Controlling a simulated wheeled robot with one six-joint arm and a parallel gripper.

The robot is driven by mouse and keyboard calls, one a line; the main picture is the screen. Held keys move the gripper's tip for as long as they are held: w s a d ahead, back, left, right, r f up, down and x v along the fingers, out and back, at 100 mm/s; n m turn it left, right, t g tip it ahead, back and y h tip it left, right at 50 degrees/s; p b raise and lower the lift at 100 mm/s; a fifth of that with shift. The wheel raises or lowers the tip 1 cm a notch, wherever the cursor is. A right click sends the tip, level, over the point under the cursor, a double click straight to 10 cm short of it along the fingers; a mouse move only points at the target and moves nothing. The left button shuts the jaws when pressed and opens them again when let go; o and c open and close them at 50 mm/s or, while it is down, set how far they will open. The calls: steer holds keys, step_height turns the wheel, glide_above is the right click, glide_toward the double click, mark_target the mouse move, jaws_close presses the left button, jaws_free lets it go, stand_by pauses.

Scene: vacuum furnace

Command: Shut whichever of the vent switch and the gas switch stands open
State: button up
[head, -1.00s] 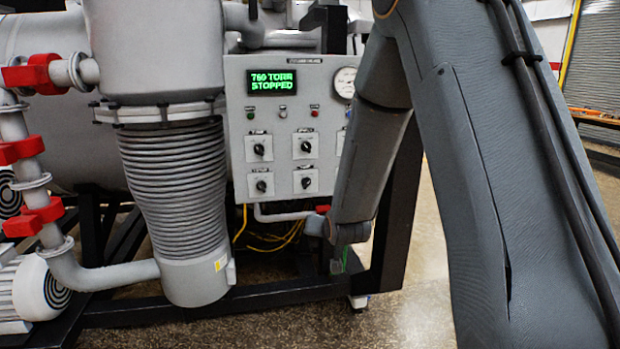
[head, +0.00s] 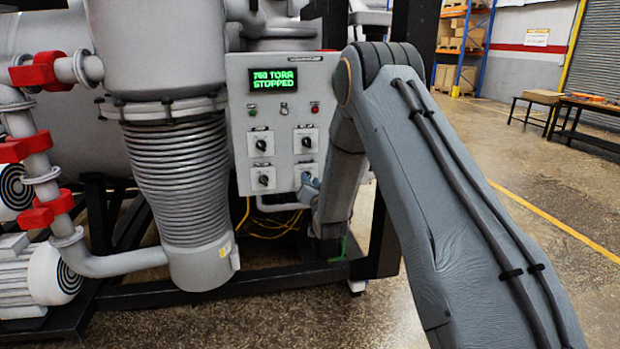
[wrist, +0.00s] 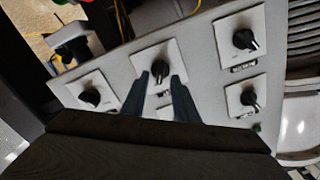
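The vent and gas switches are among several black rotary switches on a grey panel (head: 240,100); their labels are too small to read, so I cannot tell which is which or which stands open. In the head view, an upper-left switch (head: 261,145), an upper-right switch (head: 306,141) and a lower-left switch (head: 263,180) show. My gripper (wrist: 161,78) is open, its fingers reaching towards a middle switch (wrist: 159,69), whose knob shows between the tips; contact cannot be told. A fifth switch (wrist: 90,97) is to its left in the wrist view. One plate is partly hidden behind the fingers.
A green display (head: 273,81) reads 760 TORR STOPPED. A ribbed bellows (head: 180,180) stands left of the panel. Yellow cables (head: 268,222) and a black frame lie below it. Open floor (head: 530,200) spreads to the right.

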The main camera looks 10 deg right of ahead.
steer(key=shift+w, duration=0.8)
jaws_close()
steer(key=shift+n, duration=0.3)
steer(key=n+b, duration=0.2)
steer(key=n, duration=0.1)
steer(key=n+b, duration=0.3)
steer(key=n, duration=0.1)
steer(key=n+b, duration=0.3)
steer(key=n, duration=0.1)
steer(key=shift+a, duration=0.3)
steer(key=shift+n, duration=0.3)
